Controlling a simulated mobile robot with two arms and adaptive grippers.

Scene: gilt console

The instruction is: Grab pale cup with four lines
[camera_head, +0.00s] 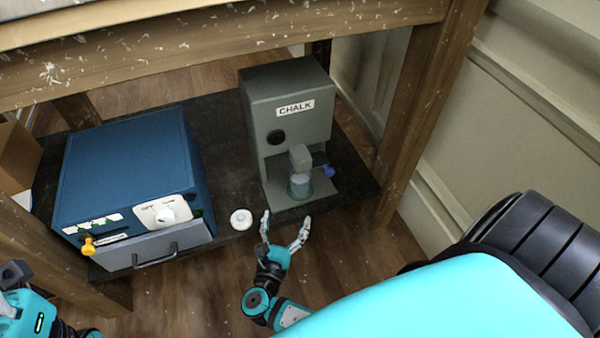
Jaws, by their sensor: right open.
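A small pale bluish cup (300,186) stands under the spout of a grey machine labelled CHALK (262,105). The spout hides part of its top, and its lines are too small to make out. My right gripper (286,219) is open and empty, in front of the machine and a little nearer than the cup. Its two fingers are spread apart and its tips point toward the machine, apart from the cup. Only part of my left arm shows at the lower left corner; its fingers do not show.
A blue box (125,165) with a grey drawer front, dial and yellow tap stands to the left. A white round piece (241,219) lies between box and machine on the dark shelf board (222,125). Wooden posts (415,100) and the top beam frame the space.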

